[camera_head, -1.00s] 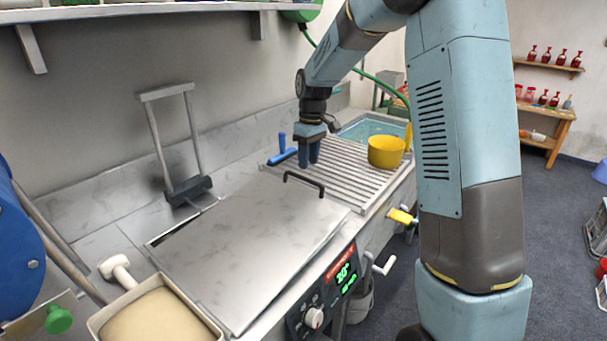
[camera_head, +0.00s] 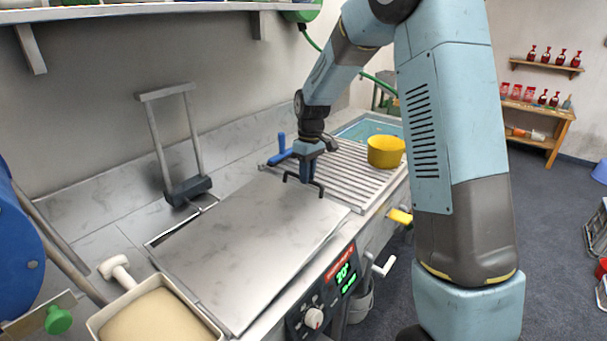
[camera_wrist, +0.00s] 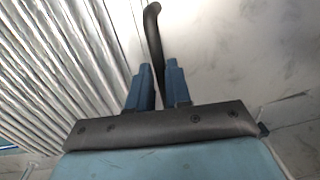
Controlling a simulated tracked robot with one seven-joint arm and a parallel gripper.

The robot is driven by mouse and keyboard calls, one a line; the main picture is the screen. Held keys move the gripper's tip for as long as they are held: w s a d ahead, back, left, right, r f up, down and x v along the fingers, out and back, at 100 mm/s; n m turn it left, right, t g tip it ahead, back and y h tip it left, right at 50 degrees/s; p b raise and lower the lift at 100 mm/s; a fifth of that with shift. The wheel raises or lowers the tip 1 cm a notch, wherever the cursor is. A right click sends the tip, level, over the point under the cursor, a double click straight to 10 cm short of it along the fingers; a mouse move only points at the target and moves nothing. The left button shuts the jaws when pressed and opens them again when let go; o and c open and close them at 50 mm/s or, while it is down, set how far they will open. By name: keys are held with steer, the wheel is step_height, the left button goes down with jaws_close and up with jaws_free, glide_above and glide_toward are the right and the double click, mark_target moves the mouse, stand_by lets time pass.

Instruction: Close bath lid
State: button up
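The bath lid (camera_head: 245,240) is a flat grey metal plate lying over the bath in the worktop. A narrow dark gap shows along its back left edge. Its black bar handle (camera_head: 320,188) stands at the far right end of the plate. My gripper (camera_head: 305,178) points down at the handle. In the wrist view the handle (camera_wrist: 153,28) runs into the narrow space between the two blue fingers (camera_wrist: 159,82). Whether the fingers press on it cannot be seen.
A yellow pot (camera_head: 386,151) stands on the ribbed drainboard (camera_head: 345,170) behind the lid. A metal frame (camera_head: 170,145) rises at the back left. A tub (camera_head: 155,316) stands front left, and a control panel (camera_head: 330,295) is at the front.

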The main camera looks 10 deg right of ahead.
jaws_close()
steer(key=shift+g+y, duration=0.4)
steer(key=shift+y, duration=0.1)
steer(key=f, duration=0.4)
steer(key=shift+w+d+f, duration=0.35)
steer(key=shift+s+f, duration=0.1)
steer(key=shift+f, duration=0.2)
steer(key=shift+o, duration=0.7)
jaws_free()
steer(key=shift+f, duration=0.1)
steer(key=o, duration=0.3)
